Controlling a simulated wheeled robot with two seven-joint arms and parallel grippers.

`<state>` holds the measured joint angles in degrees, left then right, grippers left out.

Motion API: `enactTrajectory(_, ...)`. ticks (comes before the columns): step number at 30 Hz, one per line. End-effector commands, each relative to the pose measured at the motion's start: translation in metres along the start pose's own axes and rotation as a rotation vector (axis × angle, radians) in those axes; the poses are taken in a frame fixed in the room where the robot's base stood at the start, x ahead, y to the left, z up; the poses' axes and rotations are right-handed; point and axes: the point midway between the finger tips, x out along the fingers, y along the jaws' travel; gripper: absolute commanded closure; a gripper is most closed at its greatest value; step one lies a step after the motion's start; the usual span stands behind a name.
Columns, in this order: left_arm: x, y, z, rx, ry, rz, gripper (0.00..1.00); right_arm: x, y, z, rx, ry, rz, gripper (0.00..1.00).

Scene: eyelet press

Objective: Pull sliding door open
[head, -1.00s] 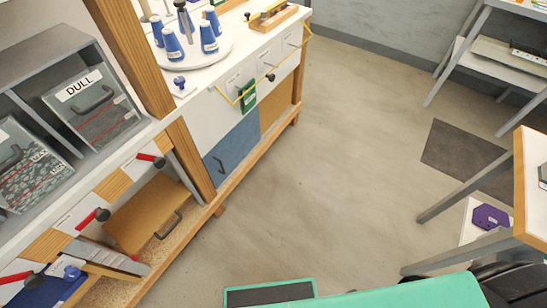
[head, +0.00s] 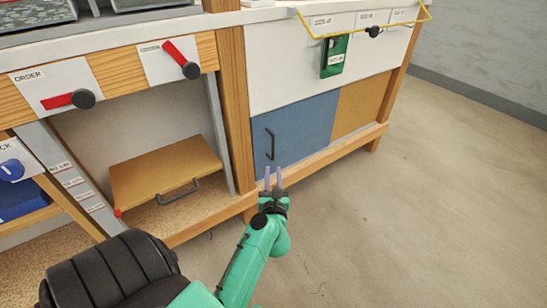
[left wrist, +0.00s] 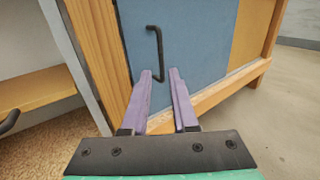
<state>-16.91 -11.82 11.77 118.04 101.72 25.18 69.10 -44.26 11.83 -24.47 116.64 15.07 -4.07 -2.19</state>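The blue sliding door (head: 303,125) is set in the lower front of the white cabinet. It covers the left part of the opening, beside an orange-brown panel (head: 362,105). Its black bar handle (head: 270,144) stands upright near the door's left edge. In the left wrist view the blue door (left wrist: 190,40) and its handle (left wrist: 158,52) are straight ahead. My left gripper (head: 273,178) is open and empty, just below and in front of the handle. In the left wrist view its purple fingers (left wrist: 162,75) are apart, with the handle beyond them. My right gripper is not in view.
A wooden post (head: 235,105) stands left of the door. Left of it, an open bay holds a wooden board (head: 165,172) with a grey handle. Red levers (head: 180,58) sit above. A wooden rail runs below the door. The floor (head: 400,220) at right is clear.

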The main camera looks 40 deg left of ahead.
Motion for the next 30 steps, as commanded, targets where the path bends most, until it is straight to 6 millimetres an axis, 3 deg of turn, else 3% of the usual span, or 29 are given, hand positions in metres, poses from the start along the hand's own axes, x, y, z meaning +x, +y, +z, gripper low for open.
enactTrajectory(5, 0.030, 0.000, 0.006, 0.001, -0.005, 0.000, 0.73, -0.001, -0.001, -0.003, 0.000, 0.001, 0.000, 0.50)
enactTrajectory(15, 0.120, -0.001, 0.002, 0.005, -0.003, -0.002, 0.73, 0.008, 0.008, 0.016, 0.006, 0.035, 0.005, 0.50)
enactTrajectory(18, 0.129, -0.001, 0.002, 0.006, -0.003, -0.003, 0.73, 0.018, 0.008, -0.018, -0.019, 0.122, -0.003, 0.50)
enactTrajectory(21, 0.137, -0.001, 0.003, 0.005, -0.002, -0.003, 0.73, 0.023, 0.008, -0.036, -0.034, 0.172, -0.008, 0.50)
enactTrajectory(24, 0.142, -0.001, 0.003, 0.006, -0.001, -0.003, 0.73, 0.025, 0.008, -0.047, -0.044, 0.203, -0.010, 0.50)
enactTrajectory(30, 0.143, -0.001, 0.004, 0.006, -0.001, -0.003, 0.73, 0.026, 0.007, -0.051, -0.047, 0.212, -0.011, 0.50)
